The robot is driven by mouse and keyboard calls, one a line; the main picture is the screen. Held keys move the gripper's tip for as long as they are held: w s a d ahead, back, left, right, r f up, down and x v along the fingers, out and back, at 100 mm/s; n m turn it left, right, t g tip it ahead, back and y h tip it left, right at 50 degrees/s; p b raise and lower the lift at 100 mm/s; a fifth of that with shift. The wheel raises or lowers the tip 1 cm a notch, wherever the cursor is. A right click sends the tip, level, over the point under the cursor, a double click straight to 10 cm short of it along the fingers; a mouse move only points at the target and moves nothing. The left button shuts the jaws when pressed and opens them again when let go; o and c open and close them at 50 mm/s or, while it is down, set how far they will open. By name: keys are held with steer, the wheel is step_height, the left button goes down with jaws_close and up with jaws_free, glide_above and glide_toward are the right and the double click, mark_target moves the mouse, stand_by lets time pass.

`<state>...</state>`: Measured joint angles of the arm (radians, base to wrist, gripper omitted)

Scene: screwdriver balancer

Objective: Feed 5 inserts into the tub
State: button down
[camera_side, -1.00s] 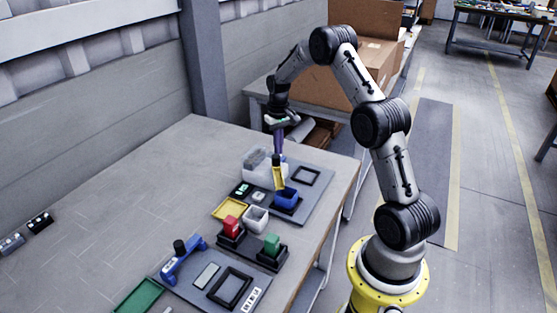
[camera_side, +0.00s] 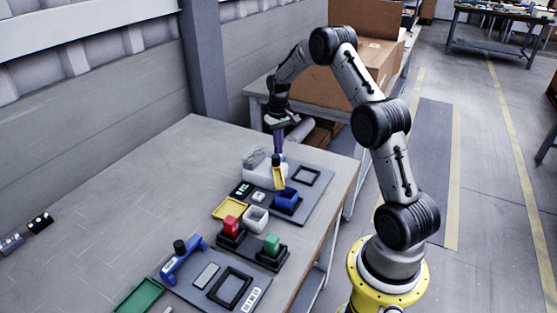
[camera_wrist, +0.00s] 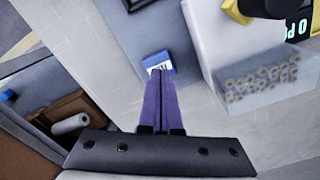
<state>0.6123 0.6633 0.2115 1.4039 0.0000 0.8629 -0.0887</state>
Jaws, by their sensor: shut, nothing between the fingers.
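My gripper (camera_wrist: 160,72) has long purple fingers, closed together and empty. It also shows in the side view (camera_side: 277,153), pointing down over the far mat. Several small ring-shaped inserts (camera_wrist: 262,78) lie in a clear-walled bin (camera_wrist: 258,105), right of my fingers in the wrist view. That bin shows whitish in the side view (camera_side: 252,165). I cannot tell which one is the task's tub. A blue block with a white label (camera_wrist: 158,62) is beyond my fingertips.
A yellow upright part (camera_side: 279,178) stands close to my fingertips in the side view. The table's left side is mostly clear.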

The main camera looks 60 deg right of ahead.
steer(key=shift+f, duration=1)
stand_by(0.6)
steer(key=shift+r, duration=3.55)
step_height(320, 180, up, 6)
steer(key=shift+f, duration=5.6)
steer(key=shift+f, duration=0.3)
